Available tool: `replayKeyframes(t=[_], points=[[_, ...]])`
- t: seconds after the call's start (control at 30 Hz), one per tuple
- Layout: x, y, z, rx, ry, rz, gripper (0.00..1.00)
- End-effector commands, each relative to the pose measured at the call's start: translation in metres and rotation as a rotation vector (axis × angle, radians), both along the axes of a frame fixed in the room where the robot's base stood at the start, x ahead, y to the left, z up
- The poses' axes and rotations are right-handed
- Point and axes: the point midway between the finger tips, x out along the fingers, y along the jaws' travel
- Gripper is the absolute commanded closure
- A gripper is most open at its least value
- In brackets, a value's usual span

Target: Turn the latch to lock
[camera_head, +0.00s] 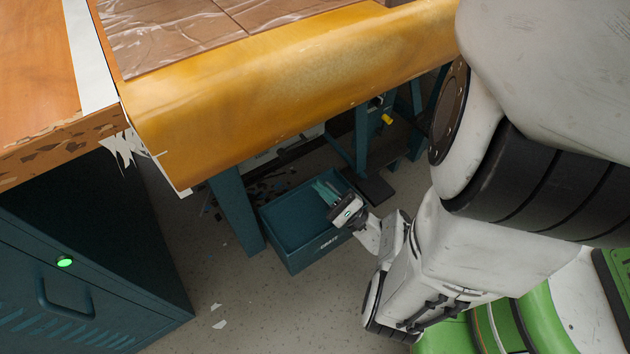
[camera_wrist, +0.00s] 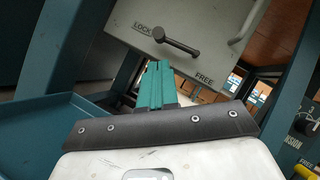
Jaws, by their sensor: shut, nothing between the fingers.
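The latch (camera_wrist: 180,36) is a dark grey bar on a pale panel (camera_wrist: 225,22) in the wrist view. It slants from a thick round end at upper left to a narrower end at lower right. The word LOCK is printed left of it and FREE below right. In the head view my gripper (camera_head: 322,189) is low under the workbench; the latch cannot be made out there.
A teal crate (camera_head: 300,225) on the floor lies below my gripper, its rim close by. The workbench's yellow edge (camera_head: 290,85) hangs above, with a teal leg (camera_head: 237,212) at left. A teal cabinet (camera_head: 85,270) with a green light stands at left. The floor between is mostly clear.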

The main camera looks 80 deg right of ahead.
Motion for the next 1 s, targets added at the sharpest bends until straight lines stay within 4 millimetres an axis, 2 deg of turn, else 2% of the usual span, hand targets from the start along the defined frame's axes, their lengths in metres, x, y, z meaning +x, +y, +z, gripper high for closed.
replayKeyframes(t=[0.2, 0.4, 0.6, 0.9, 1.0], points=[[0.031, -0.016, 0.017, -0.003, 0.000, 0.000, 1.00], [0.054, -0.027, 0.029, -0.001, 0.000, 0.000, 1.00], [0.063, -0.032, 0.035, -0.001, 0.000, -0.001, 1.00], [0.064, -0.033, 0.036, 0.001, 0.000, -0.001, 1.00], [0.065, -0.026, 0.039, 0.008, -0.009, 0.000, 1.00]])
